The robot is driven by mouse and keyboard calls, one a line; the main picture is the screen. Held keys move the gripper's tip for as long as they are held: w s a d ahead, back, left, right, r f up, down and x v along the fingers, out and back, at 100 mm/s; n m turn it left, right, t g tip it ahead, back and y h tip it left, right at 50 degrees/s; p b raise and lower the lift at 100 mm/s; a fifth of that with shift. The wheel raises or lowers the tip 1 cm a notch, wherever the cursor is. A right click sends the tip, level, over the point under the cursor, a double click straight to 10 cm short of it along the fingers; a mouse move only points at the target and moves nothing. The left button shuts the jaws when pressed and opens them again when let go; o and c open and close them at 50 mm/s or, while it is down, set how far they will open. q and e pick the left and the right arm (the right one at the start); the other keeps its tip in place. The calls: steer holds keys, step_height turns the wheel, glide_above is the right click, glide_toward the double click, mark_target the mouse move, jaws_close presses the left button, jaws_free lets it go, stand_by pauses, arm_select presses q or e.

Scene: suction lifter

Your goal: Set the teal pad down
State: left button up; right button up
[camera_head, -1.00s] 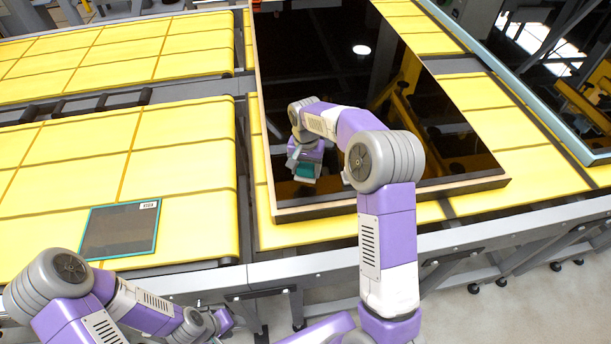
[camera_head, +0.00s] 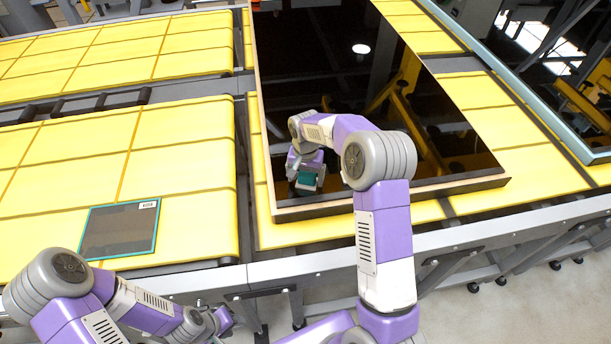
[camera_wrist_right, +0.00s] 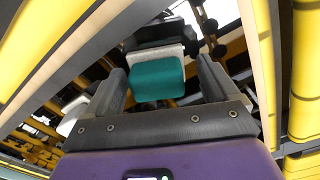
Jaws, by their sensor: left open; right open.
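The teal pad (camera_head: 306,180) is a small block over the near left part of a large dark glossy panel (camera_head: 345,100). In the right wrist view the teal pad (camera_wrist_right: 158,78) shows between the fingers of my right gripper (camera_wrist_right: 162,84), which is open, with a narrow gap on each side. A light grey layer and a dark part show behind the pad. I cannot tell whether the pad touches the panel. My left gripper (camera_head: 218,320) is open and empty at the lower left, in front of the conveyor edge.
A dark rectangle with a teal border (camera_head: 90,253) and a small white label lies on the yellow conveyor (camera_head: 185,190) at left. The panel has a raised pale rim (camera_head: 390,198). Another dark panel (camera_head: 545,80) stands at right. Much of the left conveyor is clear.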

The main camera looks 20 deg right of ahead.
mark_target(306, 175)
steer(key=shift+r, duration=0.15)
step_height(306, 175, up, 12)
stand_by(0.5)
stand_by(0.3)
